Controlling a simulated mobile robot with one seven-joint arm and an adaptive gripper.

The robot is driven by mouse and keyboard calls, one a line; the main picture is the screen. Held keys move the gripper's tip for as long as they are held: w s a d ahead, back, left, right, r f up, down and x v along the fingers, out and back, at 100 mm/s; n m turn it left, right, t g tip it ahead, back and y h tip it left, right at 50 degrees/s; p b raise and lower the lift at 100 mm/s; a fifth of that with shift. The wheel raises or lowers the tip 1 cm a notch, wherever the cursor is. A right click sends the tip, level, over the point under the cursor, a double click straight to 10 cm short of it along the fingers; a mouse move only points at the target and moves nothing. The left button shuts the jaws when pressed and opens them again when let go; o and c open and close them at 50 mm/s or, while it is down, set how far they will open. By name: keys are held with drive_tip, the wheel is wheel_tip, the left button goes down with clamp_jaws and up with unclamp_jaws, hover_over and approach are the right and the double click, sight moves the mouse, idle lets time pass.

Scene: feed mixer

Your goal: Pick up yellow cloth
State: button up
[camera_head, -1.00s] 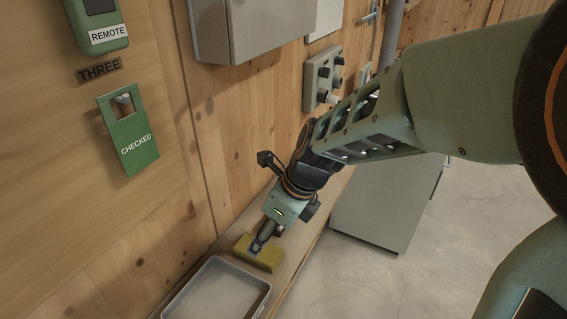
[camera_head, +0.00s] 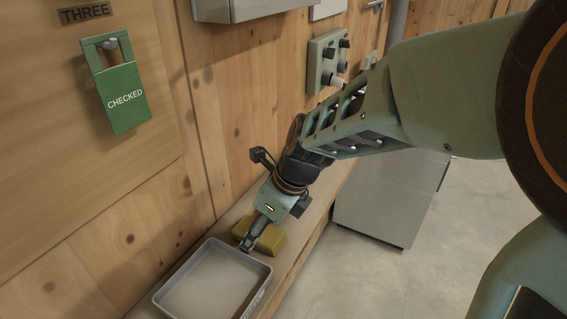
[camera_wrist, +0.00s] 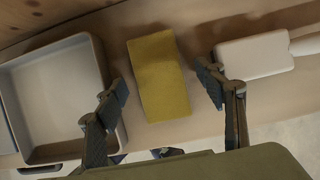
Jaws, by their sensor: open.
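The yellow cloth (camera_wrist: 159,76) is a folded, block-like yellow piece lying on the wooden shelf. In the wrist view it sits between the two spread fingers of my gripper (camera_wrist: 164,88), with a gap on each side. In the head view the cloth (camera_head: 270,240) is partly hidden behind my gripper (camera_head: 250,243), which points down at it. My gripper is open and empty. How high the fingertips are above the shelf is hard to tell.
A grey tray (camera_wrist: 98,58) stands close to the left of the cloth. A white flat tool with a handle (camera_wrist: 255,55) lies to the right in the wrist view. The wooden wall (camera_head: 238,130) rises behind the narrow shelf. A green CHECKED tag (camera_head: 124,98) hangs on the wall.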

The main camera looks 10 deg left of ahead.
drive_tip(key=c, duration=1.2)
drive_tip(key=shift+r, duration=0.25)
drive_tip(key=shift+c, duration=0.2)
